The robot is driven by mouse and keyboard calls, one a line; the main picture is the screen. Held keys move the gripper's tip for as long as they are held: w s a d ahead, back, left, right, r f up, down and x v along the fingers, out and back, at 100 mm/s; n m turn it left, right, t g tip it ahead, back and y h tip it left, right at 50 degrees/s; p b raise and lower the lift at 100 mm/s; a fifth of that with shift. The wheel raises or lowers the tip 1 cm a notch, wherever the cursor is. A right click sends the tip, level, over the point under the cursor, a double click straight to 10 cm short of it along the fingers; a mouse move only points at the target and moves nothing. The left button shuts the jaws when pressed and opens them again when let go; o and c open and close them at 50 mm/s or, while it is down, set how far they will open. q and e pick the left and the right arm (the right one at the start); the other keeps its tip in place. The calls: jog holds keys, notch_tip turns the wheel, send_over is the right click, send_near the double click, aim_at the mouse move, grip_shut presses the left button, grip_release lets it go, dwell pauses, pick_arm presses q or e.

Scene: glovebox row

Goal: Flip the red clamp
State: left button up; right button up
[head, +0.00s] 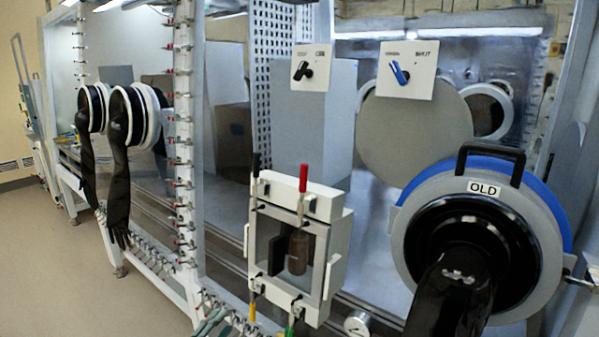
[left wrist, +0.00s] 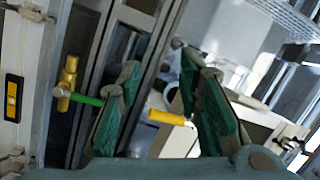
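The red clamp (head: 304,178) stands with its red handle up at the top right of a small white windowed box (head: 327,208) on the glovebox front. A black-handled clamp (head: 256,165) stands at the box's top left. A yellow handle (head: 253,311) and a green handle (head: 290,327) hang below the box. My left gripper (head: 222,321) is low in the head view, left of and below the box. In the left wrist view its green-padded fingers (left wrist: 160,68) are apart, with a yellow handle (left wrist: 167,117) showing between them; contact is unclear. The red clamp is not visible there.
A large round port labelled OLD (head: 484,189), with a black glove, is right of the box. Two switch plates (head: 311,67) (head: 406,70) are above. A round gauge (head: 358,323) is below right. Black gloves (head: 118,180) hang at left; the floor (head: 80,280) there is clear.

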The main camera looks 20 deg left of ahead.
aim_at(303, 189)
pick_arm(q)
jog(key=w+d+r+m+h, duration=0.1)
jog(key=d+r+m+h, duration=0.2)
jog(key=r+m+h, duration=0.75)
jog(key=w+d+r+m, duration=0.2)
jog(key=r+m, duration=0.4)
jog(key=r, duration=1.2)
jog(key=s+d+r+m+g+h+p, duration=0.1)
jog(key=s+d+r+m+g, duration=0.2)
jog(key=r+m, duration=0.4)
jog(key=s+d+r+m+g+h+p, duration=0.1)
jog(key=s+d+r+m+g, duration=0.1)
jog(key=s+r+m+g, duration=0.4)
jog(key=w+d+p, duration=0.1)
jog(key=w+d, duration=0.2)
jog(key=w+d+m+t+p, duration=0.1)
jog(key=w+d, duration=0.2)
jog(key=d, duration=0.1)
jog(key=w+d+r+m+t+p, duration=0.1)
jog(key=w+d, duration=0.2)
jog(key=shift+d+r, duration=0.1)
jog(key=shift+d, duration=0.1)
jog(key=shift+w+d, duration=0.2)
jog(key=shift+d, duration=0.2)
jog(key=shift+a, duration=0.1)
